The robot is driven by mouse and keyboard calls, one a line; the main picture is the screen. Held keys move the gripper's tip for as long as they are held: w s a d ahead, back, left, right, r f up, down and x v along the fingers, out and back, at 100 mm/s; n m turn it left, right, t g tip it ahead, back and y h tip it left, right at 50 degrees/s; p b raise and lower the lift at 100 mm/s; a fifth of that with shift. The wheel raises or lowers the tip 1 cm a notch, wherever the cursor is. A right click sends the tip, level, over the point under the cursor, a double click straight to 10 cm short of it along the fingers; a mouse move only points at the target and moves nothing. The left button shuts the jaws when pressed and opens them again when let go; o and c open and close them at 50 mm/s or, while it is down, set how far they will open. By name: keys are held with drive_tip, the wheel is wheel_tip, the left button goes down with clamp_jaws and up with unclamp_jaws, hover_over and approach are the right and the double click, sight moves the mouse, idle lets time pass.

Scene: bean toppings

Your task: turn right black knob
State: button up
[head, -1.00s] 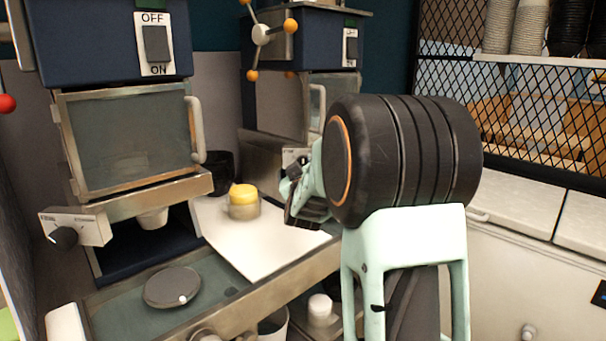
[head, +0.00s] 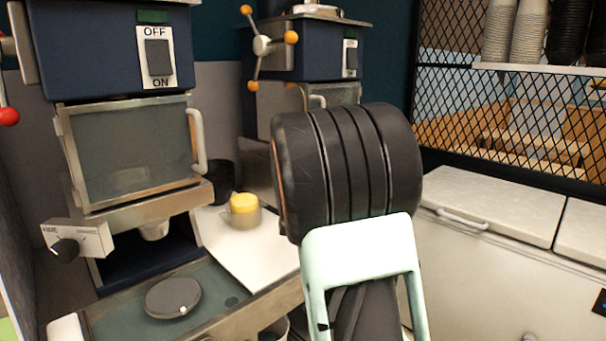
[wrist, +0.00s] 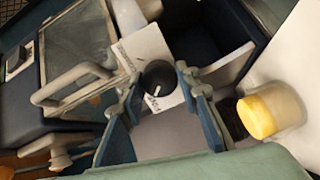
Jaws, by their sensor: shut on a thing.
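In the wrist view, the right black knob (wrist: 158,76), round with a white mark, sits on a white panel (wrist: 142,48) of the right machine. My gripper (wrist: 161,85) has a fingertip on each side of the knob and is shut on it. In the head view, my own arm hides the gripper, the right knob and the lower part of the right machine (head: 310,50). The left machine has a similar black knob (head: 65,250) on a white panel, apart from my gripper.
A yellow-topped container (head: 244,208) stands on a white surface (head: 235,246), close beside a finger in the wrist view (wrist: 268,112). The left machine's glass door (head: 130,152) is closed. A grey disc (head: 172,298) lies on the left tray. White freezer lids (head: 485,210) lie right.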

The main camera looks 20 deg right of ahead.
drive_tip(key=shift+n, duration=0.4)
drive_tip(key=o, duration=1.2)
drive_tip(key=shift+c, duration=0.2)
drive_tip(key=shift+s, duration=0.1)
drive_tip(key=v, duration=1.2)
